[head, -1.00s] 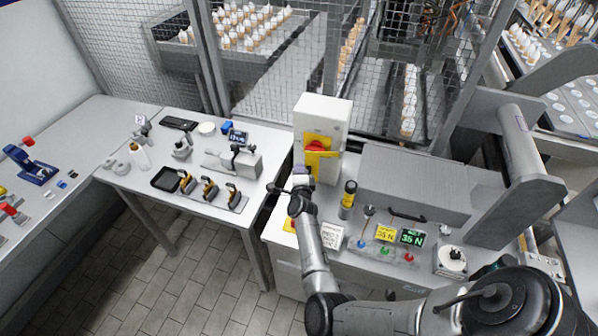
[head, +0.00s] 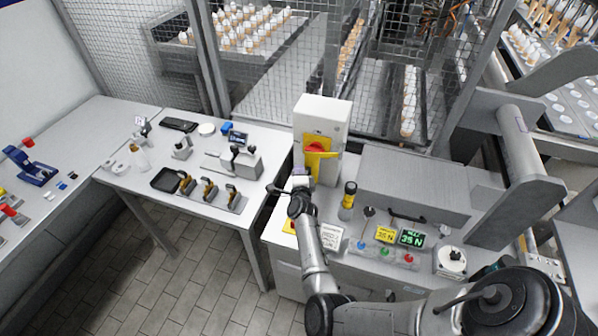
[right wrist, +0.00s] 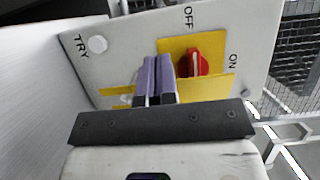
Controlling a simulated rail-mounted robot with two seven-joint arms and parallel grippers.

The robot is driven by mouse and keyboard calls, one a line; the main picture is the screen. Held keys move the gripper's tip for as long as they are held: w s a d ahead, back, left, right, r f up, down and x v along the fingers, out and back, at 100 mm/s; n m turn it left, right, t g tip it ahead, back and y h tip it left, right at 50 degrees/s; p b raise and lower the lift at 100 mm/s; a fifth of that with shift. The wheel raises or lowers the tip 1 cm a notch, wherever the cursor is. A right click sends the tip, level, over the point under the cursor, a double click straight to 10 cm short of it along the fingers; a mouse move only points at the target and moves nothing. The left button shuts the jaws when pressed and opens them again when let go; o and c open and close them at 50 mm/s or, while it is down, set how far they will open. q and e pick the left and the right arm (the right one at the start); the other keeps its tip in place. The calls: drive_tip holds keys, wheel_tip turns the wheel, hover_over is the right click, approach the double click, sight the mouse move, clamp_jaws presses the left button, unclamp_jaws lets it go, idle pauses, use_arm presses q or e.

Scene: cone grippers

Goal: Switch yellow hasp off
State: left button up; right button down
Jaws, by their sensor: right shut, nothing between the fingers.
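A white switch box (head: 322,113) stands on the right bench in the head view. Its front has a yellow plate with a red knob (head: 314,147) and a yellow hasp (head: 322,155) lying across it, just below the knob. In the right wrist view the red knob (right wrist: 192,64) is on the yellow plate, and the hasp (right wrist: 208,88) runs sideways below it. My right gripper (head: 301,177) is beside the box front; its purple fingers (right wrist: 155,78) are shut and empty, covering the hasp's middle. Whether they touch it, I cannot tell. My left gripper is not in view.
The panel carries OFF, ON and TRY labels. Wire mesh fencing rises behind. A separate table (head: 150,200) with tools is to the left.

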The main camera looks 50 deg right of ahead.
drive_tip(key=p+v, duration=0.4)
drive_tip(key=v, duration=0.3)
drive_tip(key=shift+s+a, duration=0.2)
idle(0.6)
